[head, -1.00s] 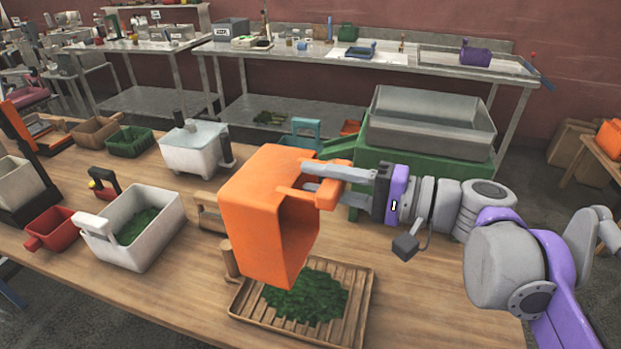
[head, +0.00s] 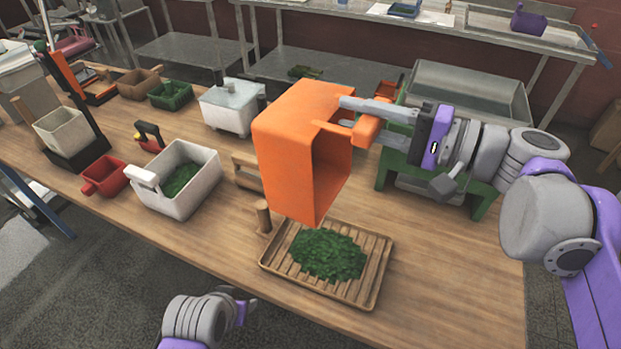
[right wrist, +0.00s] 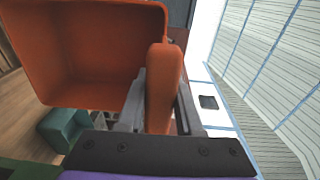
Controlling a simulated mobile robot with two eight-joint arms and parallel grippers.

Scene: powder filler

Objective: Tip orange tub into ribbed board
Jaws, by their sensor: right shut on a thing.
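The orange tub (head: 285,150) is held tilted on its side above the table, its open mouth facing right and down. My right gripper (head: 362,118) is shut on the tub's handle; the handle (right wrist: 163,88) sits between the fingers in the right wrist view. The tub's inside (right wrist: 85,50) looks empty there. The ribbed board (head: 374,283) lies on the table below the tub, with a heap of dark green leafy bits (head: 328,254) on it. My left gripper (head: 243,308) is low at the front edge, apart from everything; its fingers are too unclear to judge.
A white tub (head: 205,198) with green bits, a red scoop (head: 104,177) and a lidded white container (head: 231,107) stand left of the orange tub. A wooden block (head: 263,215) stands beside the board. A grey tray on a green stand (head: 470,90) is behind my right arm.

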